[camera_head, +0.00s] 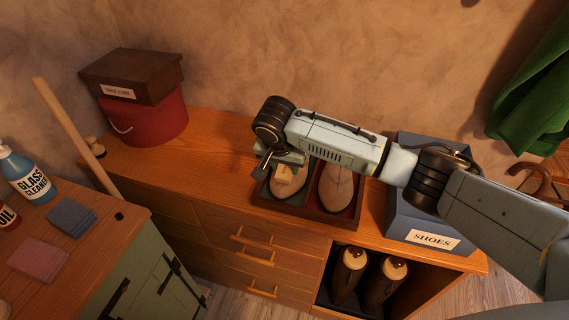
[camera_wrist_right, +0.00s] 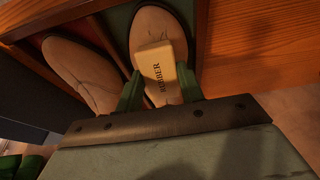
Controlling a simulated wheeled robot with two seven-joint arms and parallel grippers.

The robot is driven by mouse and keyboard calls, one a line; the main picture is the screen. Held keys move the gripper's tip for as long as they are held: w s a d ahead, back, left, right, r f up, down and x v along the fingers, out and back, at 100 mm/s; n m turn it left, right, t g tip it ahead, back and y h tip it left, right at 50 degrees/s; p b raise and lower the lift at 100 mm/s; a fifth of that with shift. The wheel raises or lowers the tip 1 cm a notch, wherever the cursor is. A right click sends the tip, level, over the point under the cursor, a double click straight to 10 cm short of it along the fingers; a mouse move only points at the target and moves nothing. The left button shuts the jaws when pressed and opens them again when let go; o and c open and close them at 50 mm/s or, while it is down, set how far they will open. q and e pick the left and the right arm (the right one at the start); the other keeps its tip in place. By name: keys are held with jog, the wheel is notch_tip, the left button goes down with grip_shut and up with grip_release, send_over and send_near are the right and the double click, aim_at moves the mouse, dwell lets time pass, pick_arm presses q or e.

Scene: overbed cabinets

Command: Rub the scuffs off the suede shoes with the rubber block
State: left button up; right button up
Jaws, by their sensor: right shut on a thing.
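A pair of tan suede shoes lies in a dark wooden tray (camera_head: 312,227) on the cabinet top; the left shoe (camera_head: 291,183) and the right shoe (camera_head: 335,187) show in the head view. My right gripper (camera_head: 284,172) is over the left shoe, shut on the rubber block (camera_wrist_right: 158,69), a pale block marked RUBBER. In the right wrist view the block is between the green fingers, over the toe part of one shoe (camera_wrist_right: 151,25); the other shoe (camera_wrist_right: 80,62) lies beside it with dark marks. I cannot tell whether the block touches the suede. My left gripper is not in view.
A blue SHOES box (camera_head: 424,239) stands right of the tray. A red round box (camera_head: 150,118) with a brown box (camera_head: 133,75) on it stands at the back left.

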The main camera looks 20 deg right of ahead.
aim_at(282, 188)
jog(key=shift+w+d+f, duration=0.1)
jog(key=shift+w+f, duration=0.1)
jog(key=shift+f, duration=0.5)
jog(key=shift+s+a+f+p, duration=0.1)
jog(key=shift+s+a+p, duration=0.4)
jog(key=shift+s+p, duration=0.35)
jog(key=shift+s+a+f+p, duration=0.4)
jog(key=shift+s+a+p, duration=0.2)
jog(key=shift+s+p, duration=0.25)
jog(key=shift+p, duration=0.5)
jog(key=shift+w+d+r+p, duration=0.15)
jog(key=shift+w+d+r, duration=0.15)
jog(key=shift+w+d, duration=0.45)
jog(key=shift+w+d+r+p, duration=0.15)
jog(key=shift+w+d+r, duration=0.2)
jog(key=shift+w, duration=0.6)
jog(key=p+v, duration=0.6)
jog(key=p, duration=0.1)
jog(key=shift+s+p, duration=0.1)
jog(key=shift+p, duration=0.3)
